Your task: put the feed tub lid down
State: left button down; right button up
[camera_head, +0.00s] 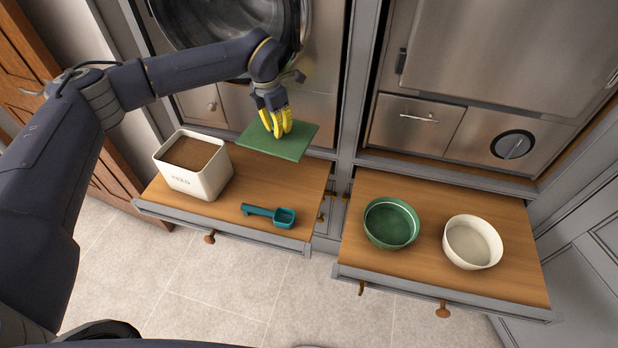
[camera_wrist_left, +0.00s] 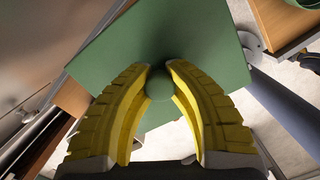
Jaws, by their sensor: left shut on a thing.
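The feed tub lid (camera_head: 290,146) is a flat green square panel over the back right part of the left wooden shelf. My left gripper (camera_head: 276,124), with yellow fingers, is above it. In the left wrist view the lid (camera_wrist_left: 205,40) fills the middle, and my left gripper (camera_wrist_left: 158,85) is shut on its round green knob (camera_wrist_left: 159,86). I cannot tell whether the lid touches the shelf. The feed tub (camera_head: 183,178), a cream square box marked FEED, stands uncovered at the left with brown feed inside. My right gripper is not in view.
A teal scoop (camera_head: 270,215) lies near the front of the left shelf (camera_head: 235,203). A green bowl (camera_head: 391,223) and a cream bowl (camera_head: 472,242) stand on the right shelf (camera_head: 420,190). Steel appliance fronts rise behind both shelves.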

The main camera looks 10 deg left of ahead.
aim_at(286, 177)
pick_arm(q)
jog(key=shift+w+d+n, duration=0.15)
jog(key=shift+d+n, duration=0.15)
jog(key=shift+d, duration=0.1)
jog(key=shift+a+f+n, duration=0.1)
jog(key=shift+f+n, duration=0.3)
jog(key=shift+f, duration=0.05)
notch_tip(286, 177, down, 19)
dwell(0.4)
jog(key=c, duration=1.4)
grip_release()
jog(key=shift+f, duration=0.15)
jog(key=shift+o, duration=0.2)
jog(key=shift+w, duration=0.1)
notch_tip(286, 177, up, 12)
jog(key=s, duration=0.1)
jog(key=shift+a, duration=0.35)
jog(key=shift+s, duration=0.1)
